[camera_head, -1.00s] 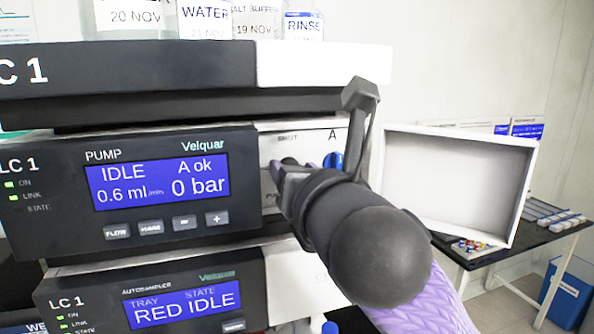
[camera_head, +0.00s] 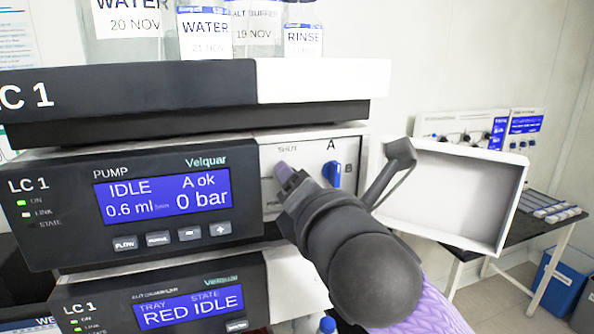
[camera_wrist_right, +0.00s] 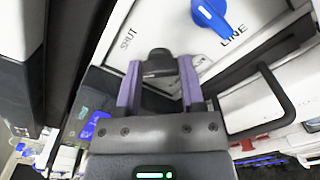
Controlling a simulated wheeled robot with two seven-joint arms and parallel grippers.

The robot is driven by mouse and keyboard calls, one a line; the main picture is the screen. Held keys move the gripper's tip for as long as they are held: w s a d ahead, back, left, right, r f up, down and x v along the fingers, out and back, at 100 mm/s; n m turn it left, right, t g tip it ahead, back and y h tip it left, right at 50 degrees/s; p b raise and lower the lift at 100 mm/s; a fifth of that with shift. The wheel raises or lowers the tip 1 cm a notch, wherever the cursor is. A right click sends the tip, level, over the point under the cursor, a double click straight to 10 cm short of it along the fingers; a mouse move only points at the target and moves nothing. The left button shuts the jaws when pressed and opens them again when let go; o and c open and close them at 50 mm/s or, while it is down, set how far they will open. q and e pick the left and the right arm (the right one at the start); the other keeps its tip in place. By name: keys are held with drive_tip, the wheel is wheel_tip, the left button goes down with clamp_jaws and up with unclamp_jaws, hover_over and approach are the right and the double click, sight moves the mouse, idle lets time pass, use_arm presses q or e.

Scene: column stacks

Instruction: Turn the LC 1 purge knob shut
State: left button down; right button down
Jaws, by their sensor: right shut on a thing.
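The LC 1 pump (camera_head: 165,200) shows IDLE and 0 bar. On its light panel right of the display are a SHUT marking and a blue knob (camera_head: 332,175) under the letter A. My right gripper (camera_head: 285,172) is at the panel, left of the blue knob. In the right wrist view its purple fingers are shut on a dark knob (camera_wrist_right: 158,62), the purge knob, below the SHUT marking. The gripper and wrist mostly hide this knob in the head view. The blue knob (camera_wrist_right: 212,18) points toward LINE. My left gripper is not in view.
Labelled bottles (camera_head: 205,40) stand on top of the stack. The autosampler (camera_head: 165,300) is below the pump. A white open-fronted cover (camera_head: 505,215) stands out to the right of the stack, near my right wrist. A side table (camera_head: 545,212) is behind it.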

drive_tip(key=m+p, duration=0.2)
drive_tip(key=m, duration=0.3)
drive_tip(key=shift+f+m+p, duration=0.1)
drive_tip(key=shift+m+p, duration=0.6)
drive_tip(key=shift+m, duration=1.1)
drive_tip(key=shift+f, duration=0.1)
drive_tip(key=shift+c, duration=2.4)
unclamp_jaws()
drive_tip(key=shift+d, duration=0.1)
